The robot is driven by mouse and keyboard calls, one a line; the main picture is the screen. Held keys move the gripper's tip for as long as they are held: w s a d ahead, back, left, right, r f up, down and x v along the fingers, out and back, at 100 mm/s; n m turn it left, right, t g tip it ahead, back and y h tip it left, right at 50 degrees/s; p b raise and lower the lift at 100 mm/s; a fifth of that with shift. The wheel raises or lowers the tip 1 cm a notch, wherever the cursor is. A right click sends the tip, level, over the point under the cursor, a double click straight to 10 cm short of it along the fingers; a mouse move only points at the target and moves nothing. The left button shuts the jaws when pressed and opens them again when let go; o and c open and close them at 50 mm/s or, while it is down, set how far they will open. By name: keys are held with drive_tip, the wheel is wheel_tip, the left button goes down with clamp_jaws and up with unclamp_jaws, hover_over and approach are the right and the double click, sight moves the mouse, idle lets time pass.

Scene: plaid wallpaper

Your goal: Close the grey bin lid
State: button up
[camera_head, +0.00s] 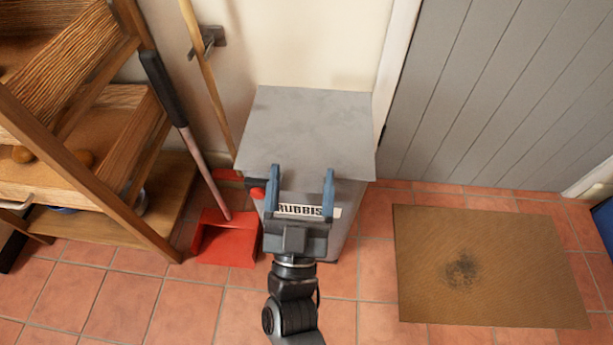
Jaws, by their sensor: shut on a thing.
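The grey bin (345,215) stands against the wall, with a white "RUBBISH" label (308,211) on its front. Its flat grey lid (310,125) lies across the top, overhanging a little at the right front; I cannot tell whether it sits fully flush. My gripper (301,174) is at the lid's front edge, its two blue fingers apart with part of the lid edge and the label showing between them. It is shut on the lid edge as far as I can see; the contact itself is unclear. The bin's lower front is partly hidden by my gripper and arm.
A red dustpan (228,240) with a long handle stands left of the bin, beside a wooden shelf rack (100,205). A small red part (257,188) shows by the left finger. A brown doormat (480,260) lies right, before a grey door (490,90). Tiled floor is clear in front.

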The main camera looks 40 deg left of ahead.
drive_tip(key=shift+f, duration=0.15)
drive_tip(key=o, duration=1.4)
drive_tip(key=shift+p+v, duration=0.65)
drive_tip(key=shift+v, duration=3.25)
